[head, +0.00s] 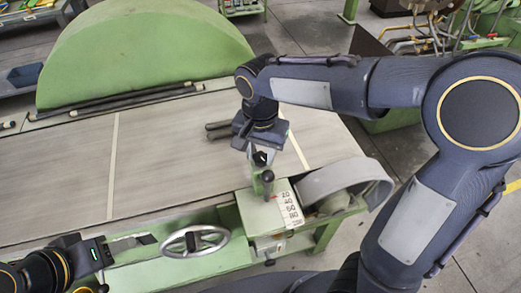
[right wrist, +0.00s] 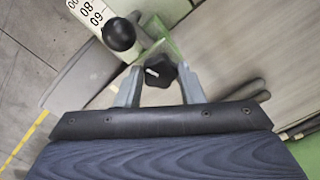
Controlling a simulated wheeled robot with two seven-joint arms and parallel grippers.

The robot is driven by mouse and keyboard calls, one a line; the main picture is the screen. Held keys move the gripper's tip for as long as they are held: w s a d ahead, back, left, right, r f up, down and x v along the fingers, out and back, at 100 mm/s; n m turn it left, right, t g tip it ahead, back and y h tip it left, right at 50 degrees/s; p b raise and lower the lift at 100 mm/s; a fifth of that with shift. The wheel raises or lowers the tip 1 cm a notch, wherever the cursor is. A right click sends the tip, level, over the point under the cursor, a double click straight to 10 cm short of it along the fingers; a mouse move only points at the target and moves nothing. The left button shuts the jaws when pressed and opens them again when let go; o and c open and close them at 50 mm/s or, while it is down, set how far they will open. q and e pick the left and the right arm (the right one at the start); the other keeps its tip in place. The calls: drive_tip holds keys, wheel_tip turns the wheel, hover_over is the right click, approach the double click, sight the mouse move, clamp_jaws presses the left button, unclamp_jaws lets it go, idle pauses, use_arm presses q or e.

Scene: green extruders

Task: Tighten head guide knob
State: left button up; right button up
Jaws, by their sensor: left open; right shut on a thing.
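The head guide knob is a black star-shaped knob (right wrist: 160,70) on a green bracket; it also shows in the head view (head: 260,158). My right gripper (right wrist: 162,84) is shut on it, with one grey finger on each side. In the head view my right gripper (head: 257,150) comes down onto the knob from above. My left gripper (head: 110,262) is low at the left of the head view, open, near the green front rail and away from the knob. Its fingertips are hard to make out.
A black ball handle (head: 268,176) stands close to the knob, beside a numbered scale (head: 288,207). A spoked handwheel (head: 195,241) is on the front rail. A curved grey guard (head: 345,181) is at the right. The grey machine bed (head: 160,160) is mostly clear.

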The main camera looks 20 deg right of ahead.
sight(261, 156)
drive_tip(key=shift+w+r+m, duration=0.1)
drive_tip(key=shift+r+m, duration=0.05)
drive_tip(key=shift+m, duration=1.55)
drive_tip(key=o, duration=1)
wheel_tip(261, 156, up, 8)
drive_tip(key=shift+f, duration=0.15)
